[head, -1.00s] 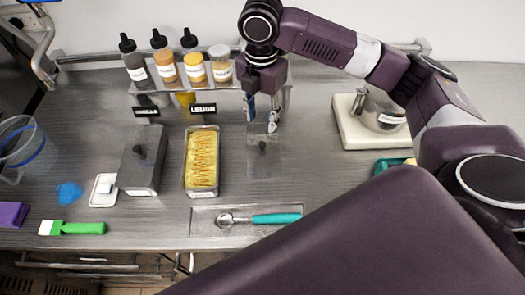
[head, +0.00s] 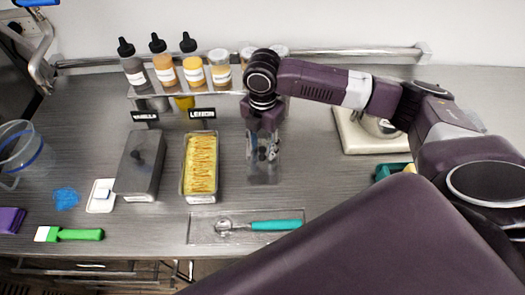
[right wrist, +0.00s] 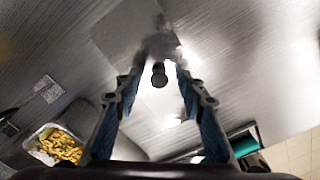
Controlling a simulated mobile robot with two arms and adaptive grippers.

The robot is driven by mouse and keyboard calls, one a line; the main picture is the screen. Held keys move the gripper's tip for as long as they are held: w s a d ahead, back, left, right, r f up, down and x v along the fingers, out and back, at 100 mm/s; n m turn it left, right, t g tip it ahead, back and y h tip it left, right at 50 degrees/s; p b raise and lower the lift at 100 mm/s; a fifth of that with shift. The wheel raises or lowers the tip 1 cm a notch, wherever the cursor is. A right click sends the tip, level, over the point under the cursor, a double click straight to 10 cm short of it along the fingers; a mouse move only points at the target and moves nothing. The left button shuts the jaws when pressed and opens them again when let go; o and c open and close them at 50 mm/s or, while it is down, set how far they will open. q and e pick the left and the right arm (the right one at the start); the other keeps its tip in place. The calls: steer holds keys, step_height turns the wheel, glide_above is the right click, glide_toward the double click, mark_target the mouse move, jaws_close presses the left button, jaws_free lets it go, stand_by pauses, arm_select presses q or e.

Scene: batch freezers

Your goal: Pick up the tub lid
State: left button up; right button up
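The tub lid (head: 262,178) is a thin grey, shiny plate lying on the steel counter, right of the open lemon tub (head: 184,185). Its dark knob (right wrist: 159,75) shows in the right wrist view, between the fingertips and apart from both. My right gripper (head: 263,150) points down over the lid and covers part of it in the head view. Its two blue-padded fingers (right wrist: 160,80) are open, one on each side of the knob. Whether the fingertips reach down to the knob's height I cannot tell. My left gripper is not in view.
A closed vanilla tub (head: 139,165) stands left of the lemon tub. A tray (head: 205,238) with a teal-handled scoop (head: 275,225) lies in front of the lid. A shelf with several bottles (head: 194,70) stands behind. A scale (head: 355,138) is to the right.

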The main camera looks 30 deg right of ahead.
jaws_close()
stand_by(0.3)
